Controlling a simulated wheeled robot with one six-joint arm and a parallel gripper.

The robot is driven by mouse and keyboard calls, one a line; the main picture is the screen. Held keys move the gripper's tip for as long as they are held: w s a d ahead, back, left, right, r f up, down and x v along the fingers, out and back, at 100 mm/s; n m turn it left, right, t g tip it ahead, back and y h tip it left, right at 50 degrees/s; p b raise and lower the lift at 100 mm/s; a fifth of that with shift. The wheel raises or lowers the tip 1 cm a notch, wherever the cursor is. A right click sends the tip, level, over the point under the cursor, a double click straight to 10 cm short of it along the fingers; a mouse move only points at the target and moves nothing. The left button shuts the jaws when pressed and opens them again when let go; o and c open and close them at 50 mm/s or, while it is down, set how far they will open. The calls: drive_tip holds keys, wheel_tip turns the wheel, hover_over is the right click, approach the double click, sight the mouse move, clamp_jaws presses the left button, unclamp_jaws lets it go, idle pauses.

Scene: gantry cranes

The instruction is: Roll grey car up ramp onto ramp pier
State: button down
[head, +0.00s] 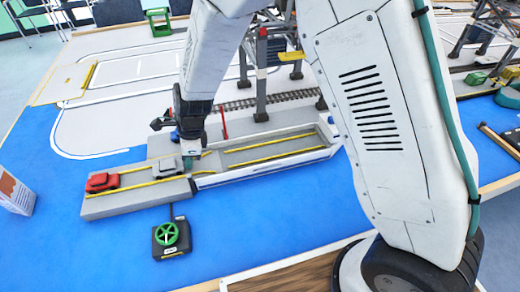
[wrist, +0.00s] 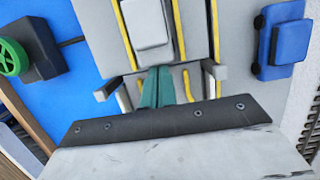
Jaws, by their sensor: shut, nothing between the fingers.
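The grey car (head: 168,166) sits between yellow lines on the grey ramp pier (head: 120,206), behind the red car (head: 102,182). In the wrist view the grey car (wrist: 146,24) is just ahead of my fingertips, with a small gap seen between them. My gripper (head: 188,164) is shut and empty, pointing down over the lane where the pier meets the white-walled deck (head: 270,170). Its green fingers also show in the wrist view (wrist: 158,86). The ramp itself is partly hidden by my gripper; its edges are hard to tell.
A blue car (wrist: 284,42) stands right of the lane in the wrist view. A black box with a green handwheel (head: 170,236) sits on the blue surface in front of the pier. Crane legs (head: 262,85) and rail track stand behind the deck.

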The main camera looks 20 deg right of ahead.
sight(176, 163)
drive_tip(key=shift+a, duration=1.95)
drive_tip(key=shift+d, duration=0.15)
drive_tip(key=shift+d+r, duration=0.2)
drive_tip(key=shift+d, duration=0.25)
drive_tip(key=a+v, duration=0.2)
drive_tip(key=v, duration=0.7)
drive_tip(key=shift+r, duration=0.65)
drive_tip(key=shift+a, duration=0.1)
